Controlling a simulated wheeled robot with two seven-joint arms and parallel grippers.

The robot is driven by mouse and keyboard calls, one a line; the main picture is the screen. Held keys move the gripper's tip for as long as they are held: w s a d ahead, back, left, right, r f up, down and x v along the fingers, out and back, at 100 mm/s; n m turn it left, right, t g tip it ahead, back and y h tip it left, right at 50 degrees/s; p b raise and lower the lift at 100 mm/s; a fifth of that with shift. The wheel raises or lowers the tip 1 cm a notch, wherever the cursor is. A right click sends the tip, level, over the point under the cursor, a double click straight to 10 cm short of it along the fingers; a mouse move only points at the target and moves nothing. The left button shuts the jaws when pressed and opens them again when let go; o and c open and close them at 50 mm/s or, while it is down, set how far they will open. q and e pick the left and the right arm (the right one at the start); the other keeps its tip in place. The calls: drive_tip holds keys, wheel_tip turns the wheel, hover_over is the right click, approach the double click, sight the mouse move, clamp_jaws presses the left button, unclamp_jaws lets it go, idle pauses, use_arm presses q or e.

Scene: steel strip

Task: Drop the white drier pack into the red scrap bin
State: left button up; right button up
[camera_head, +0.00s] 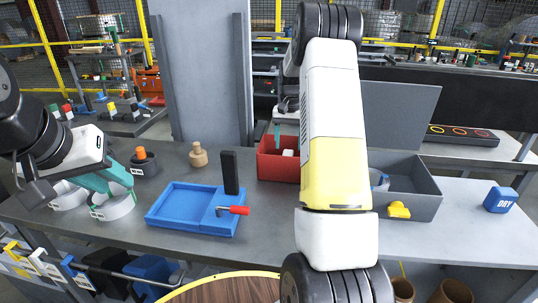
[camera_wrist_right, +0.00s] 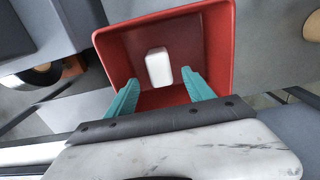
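The white drier pack (camera_wrist_right: 158,67) shows inside the outline of the red scrap bin (camera_wrist_right: 218,45) in the right wrist view, apart from both fingers. I cannot tell whether it rests on the floor of the bin. In the head view the pack (camera_head: 288,153) shows as a small white patch within the red bin (camera_head: 276,170), partly hidden by my right arm. My right gripper (camera_wrist_right: 162,90) is open above the bin, its teal fingers apart with nothing between them. My left gripper (camera_head: 112,178) is at the left of the bench, above a white ring; its finger gap is unclear.
A blue tray (camera_head: 172,221) with a red-handled clamp (camera_head: 233,210) lies left of the bin. A black upright block (camera_head: 230,173) and a wooden knob (camera_head: 198,155) stand nearby. A grey bin (camera_head: 425,207) and a blue DRY container (camera_head: 500,199) are at the right.

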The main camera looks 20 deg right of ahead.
wheel_tip(320, 180, up, 8)
idle(0.5)
drive_tip(key=shift+f, duration=0.1)
